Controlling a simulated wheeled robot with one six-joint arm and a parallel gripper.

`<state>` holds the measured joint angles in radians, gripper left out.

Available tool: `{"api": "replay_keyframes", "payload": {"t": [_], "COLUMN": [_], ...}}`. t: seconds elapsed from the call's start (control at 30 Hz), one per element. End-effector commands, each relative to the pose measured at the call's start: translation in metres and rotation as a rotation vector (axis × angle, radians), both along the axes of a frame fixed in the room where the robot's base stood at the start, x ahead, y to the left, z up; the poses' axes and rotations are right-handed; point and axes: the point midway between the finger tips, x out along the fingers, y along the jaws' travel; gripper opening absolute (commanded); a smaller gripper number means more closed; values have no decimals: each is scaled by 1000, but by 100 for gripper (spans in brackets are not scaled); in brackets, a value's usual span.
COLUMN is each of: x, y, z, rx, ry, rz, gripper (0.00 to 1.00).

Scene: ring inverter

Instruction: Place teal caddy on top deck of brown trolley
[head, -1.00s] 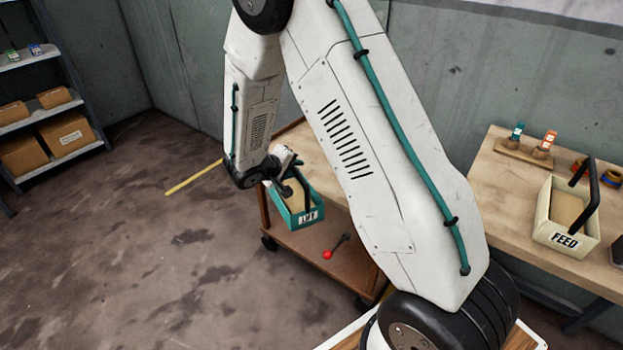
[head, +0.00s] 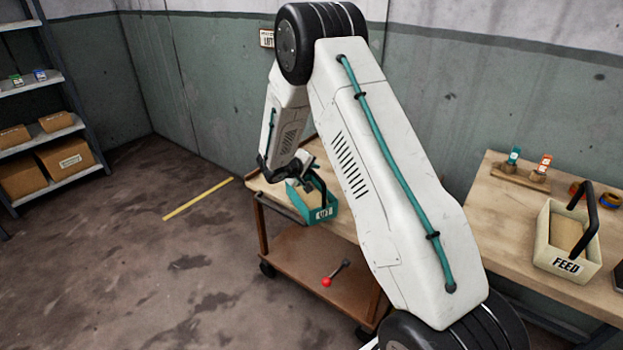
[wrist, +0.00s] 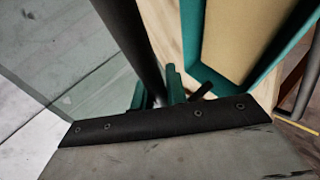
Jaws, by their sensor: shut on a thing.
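The teal caddy (head: 322,212) has a dark handle and a white label on its front. It hangs level with the top deck of the brown trolley (head: 264,188), over or at its front edge; I cannot tell whether it touches the deck. My gripper (head: 308,172) is shut on the caddy's handle. In the wrist view the caddy (wrist: 196,45) shows its teal rim and tan inside at upper right, with pale wood beside it.
A lever with a red knob (head: 327,281) lies on the trolley's lower deck. A workbench (head: 490,215) at right holds a cream FEED caddy (head: 548,250) and small items. A shelf with boxes (head: 68,158) stands at left. The floor between is clear, with a yellow line (head: 200,198).

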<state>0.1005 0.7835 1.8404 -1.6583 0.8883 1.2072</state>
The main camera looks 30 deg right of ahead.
Motion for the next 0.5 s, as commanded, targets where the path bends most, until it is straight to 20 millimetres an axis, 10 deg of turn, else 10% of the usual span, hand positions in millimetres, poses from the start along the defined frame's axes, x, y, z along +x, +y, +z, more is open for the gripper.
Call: {"api": "replay_keyframes", "payload": {"t": [0.5], "x": [1], "y": [0], "z": [-32], "rx": [-2], "ry": [-2], "rz": [1], "gripper": [0]}}
